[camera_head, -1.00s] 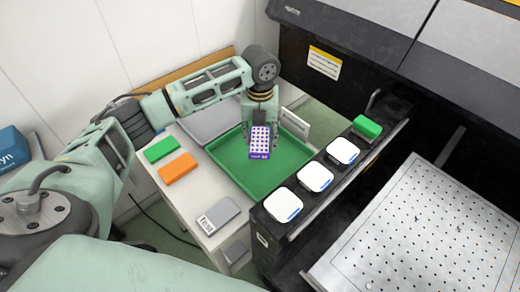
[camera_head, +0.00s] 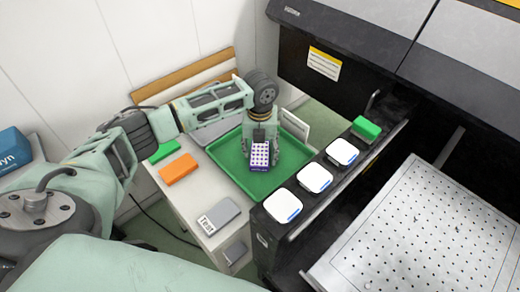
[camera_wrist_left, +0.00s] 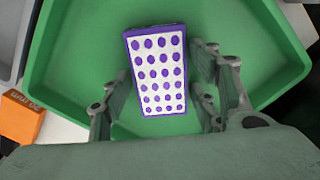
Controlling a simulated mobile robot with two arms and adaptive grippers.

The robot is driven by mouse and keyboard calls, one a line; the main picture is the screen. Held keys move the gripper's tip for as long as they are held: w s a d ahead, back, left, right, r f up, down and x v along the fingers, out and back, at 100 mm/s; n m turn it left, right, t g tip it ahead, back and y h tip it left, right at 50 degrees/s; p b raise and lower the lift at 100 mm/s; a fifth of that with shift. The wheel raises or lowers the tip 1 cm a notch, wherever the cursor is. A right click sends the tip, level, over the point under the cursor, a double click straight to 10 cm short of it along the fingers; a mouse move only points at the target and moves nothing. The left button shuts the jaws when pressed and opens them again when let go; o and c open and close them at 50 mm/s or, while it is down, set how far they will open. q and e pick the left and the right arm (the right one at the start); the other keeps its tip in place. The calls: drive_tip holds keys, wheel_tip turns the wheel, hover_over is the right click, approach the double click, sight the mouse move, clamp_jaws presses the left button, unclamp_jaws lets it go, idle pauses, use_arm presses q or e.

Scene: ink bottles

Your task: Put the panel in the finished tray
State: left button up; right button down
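The panel (camera_head: 260,156) is a small purple-edged white block with rows of purple dots. It is inside the green finished tray (camera_head: 226,158), near the tray's middle, and looks slightly tilted. Whether it fully touches the tray floor is hard to tell. My left gripper (camera_head: 263,146) is low over the tray with its fingers spread on either side of the panel. In the left wrist view the panel (camera_wrist_left: 158,75) lies between the fingers of the left gripper (camera_wrist_left: 160,75), with narrow gaps showing on both sides. My right gripper is not in view.
A green block (camera_head: 163,151), an orange box (camera_head: 178,169) and a grey labelled box (camera_head: 218,216) lie left of the tray. A perforated plate (camera_head: 420,245) is farther right.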

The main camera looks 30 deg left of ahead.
sight(260, 153)
use_arm(q)
drive_tip(key=shift+o, duration=0.6)
wheel_tip(260, 153, up, 12)
drive_tip(key=b, duration=0.1)
drive_tip(key=shift+r, duration=0.2)
drive_tip(key=shift+f, duration=0.1)
idle(0.3)
